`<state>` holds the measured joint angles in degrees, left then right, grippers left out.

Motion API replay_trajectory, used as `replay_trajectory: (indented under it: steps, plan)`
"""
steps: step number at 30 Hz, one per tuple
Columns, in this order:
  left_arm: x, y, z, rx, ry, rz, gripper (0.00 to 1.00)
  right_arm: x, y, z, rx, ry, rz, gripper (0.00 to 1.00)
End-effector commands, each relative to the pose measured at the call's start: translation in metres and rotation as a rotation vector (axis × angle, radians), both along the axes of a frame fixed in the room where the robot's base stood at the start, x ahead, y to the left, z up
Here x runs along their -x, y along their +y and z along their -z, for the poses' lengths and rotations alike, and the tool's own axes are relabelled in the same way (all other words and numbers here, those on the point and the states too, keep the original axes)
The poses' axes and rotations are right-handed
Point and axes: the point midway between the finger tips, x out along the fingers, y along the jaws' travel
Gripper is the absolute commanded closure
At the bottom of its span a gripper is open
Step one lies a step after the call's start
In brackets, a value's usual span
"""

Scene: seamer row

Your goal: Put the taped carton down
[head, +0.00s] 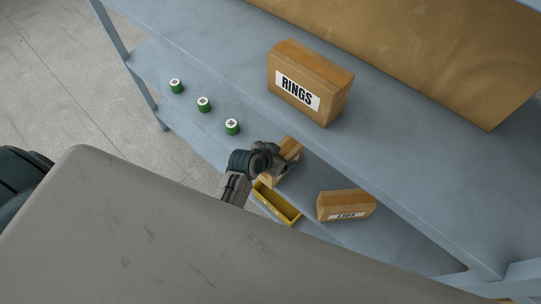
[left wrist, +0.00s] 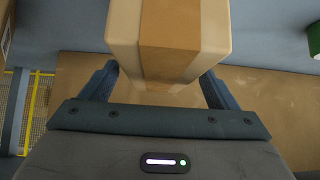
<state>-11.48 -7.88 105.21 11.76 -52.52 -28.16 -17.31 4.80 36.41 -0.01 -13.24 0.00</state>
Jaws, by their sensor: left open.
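The taped carton (head: 291,147) is a small tan box on the lower shelf level, partly hidden behind my left gripper (head: 275,158). In the left wrist view the carton (left wrist: 170,35) is close, with a wide brown tape strip down its middle. The left gripper (left wrist: 160,88) is open, its two dark fingers on either side of the carton's lower end. Whether the fingers touch it, and the carton's contact with the shelf, cannot be seen. My right gripper is in neither view.
A yellow bin (head: 276,204) lies just in front of the gripper, with a labelled carton (head: 345,204) to its right. A RINGS carton (head: 308,82) stands on the upper shelf (head: 220,35). Three green cans (head: 204,104) stand in a row at left.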

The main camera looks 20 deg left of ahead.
Motion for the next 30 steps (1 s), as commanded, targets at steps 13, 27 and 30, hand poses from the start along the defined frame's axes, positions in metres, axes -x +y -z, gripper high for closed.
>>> replay_trajectory:
  steps: [13, 27, 30]
  plan:
    - [0.058, 0.021, -0.061, -0.002, -0.002, 0.001, 0.18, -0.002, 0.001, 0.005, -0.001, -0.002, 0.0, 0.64]
    - [0.071, 0.026, -0.077, 0.0, -0.001, 0.001, 0.18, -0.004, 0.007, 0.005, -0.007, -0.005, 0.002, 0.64]
    - [0.071, 0.026, -0.077, 0.0, -0.001, 0.001, 0.18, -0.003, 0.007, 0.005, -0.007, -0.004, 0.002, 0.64]
